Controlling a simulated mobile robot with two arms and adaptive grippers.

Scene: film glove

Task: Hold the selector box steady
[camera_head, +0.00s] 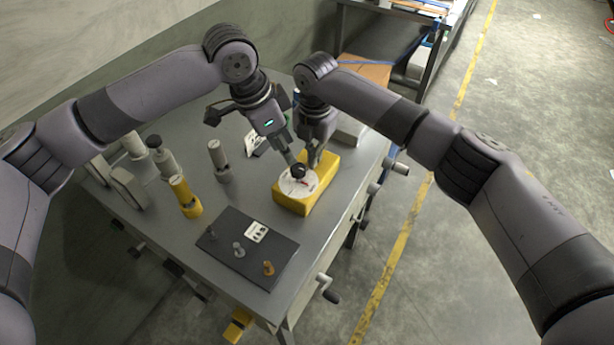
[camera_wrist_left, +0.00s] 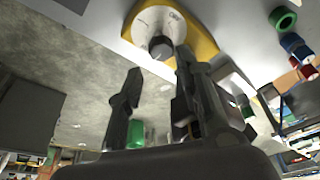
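The selector box (camera_head: 321,179) is a yellow block on the grey workbench, with a white round dial (camera_head: 290,188) and a black knob (camera_head: 298,170) on top. In the left wrist view the box (camera_wrist_left: 203,42) is at the top, with the knob (camera_wrist_left: 160,47) just past the fingertips. My left gripper (camera_head: 292,160) points down at the knob from the back left. Its fingers are spread in the left wrist view (camera_wrist_left: 155,75), with nothing between them. My right gripper (camera_head: 314,160) points down at the box's back edge; its fingertips are partly hidden and their grip is unclear.
A dark mat (camera_head: 232,262) with small knobs and a white label lies at the front of the workbench (camera_head: 318,236). Grey and yellow posts (camera_head: 186,197) stand to the left. Crank handles (camera_head: 328,289) stick out from the right edge. The bench right of the mat is clear.

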